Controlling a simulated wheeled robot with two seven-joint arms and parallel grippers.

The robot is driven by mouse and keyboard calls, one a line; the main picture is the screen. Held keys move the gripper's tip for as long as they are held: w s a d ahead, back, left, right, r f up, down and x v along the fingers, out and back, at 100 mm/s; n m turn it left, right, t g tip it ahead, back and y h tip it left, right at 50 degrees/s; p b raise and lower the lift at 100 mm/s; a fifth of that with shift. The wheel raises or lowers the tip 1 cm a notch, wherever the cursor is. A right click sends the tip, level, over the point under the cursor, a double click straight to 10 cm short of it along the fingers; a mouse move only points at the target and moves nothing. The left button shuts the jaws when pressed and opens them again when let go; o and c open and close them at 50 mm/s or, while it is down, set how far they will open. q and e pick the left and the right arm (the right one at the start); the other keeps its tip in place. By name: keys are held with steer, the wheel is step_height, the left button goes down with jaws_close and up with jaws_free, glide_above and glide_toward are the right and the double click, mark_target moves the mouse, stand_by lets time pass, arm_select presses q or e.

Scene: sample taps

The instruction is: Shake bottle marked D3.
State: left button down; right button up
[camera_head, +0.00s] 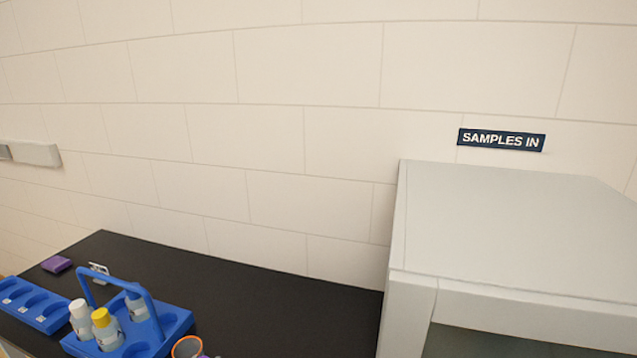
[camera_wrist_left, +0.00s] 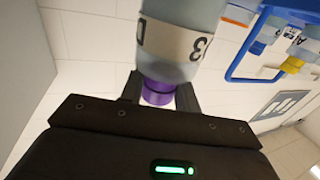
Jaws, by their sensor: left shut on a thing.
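In the left wrist view, a pale bottle (camera_wrist_left: 180,35) with a purple cap (camera_wrist_left: 158,92) carries a white label whose visible marks read as D and 3. My left gripper (camera_wrist_left: 158,97) is shut on the bottle at its purple-capped end. The bottle body extends past the top edge of this view. The left gripper does not show clearly in the head view. My right gripper is in neither view.
A blue carrier (camera_head: 174,337) with a looped handle holds white- and yellow-capped bottles. A blue rack (camera_head: 40,322) and purple block (camera_head: 56,264) are left. An orange-rimmed round thing (camera_head: 187,347) is at the bottom edge. A grey cabinet (camera_head: 510,230) stands right, below a SAMPLES IN sign (camera_head: 501,140).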

arm_select(q)
steer(key=shift+s+a+r, duration=0.1)
steer(key=shift+a+r, duration=0.1)
steer(key=shift+r, duration=1.6)
steer(key=shift+a+r, duration=0.2)
steer(key=shift+r, duration=1.6)
steer(key=shift+d, duration=0.4)
steer(key=shift+a+f, duration=0.1)
steer(key=shift+a, duration=0.15)
steer(key=shift+d, duration=0.15)
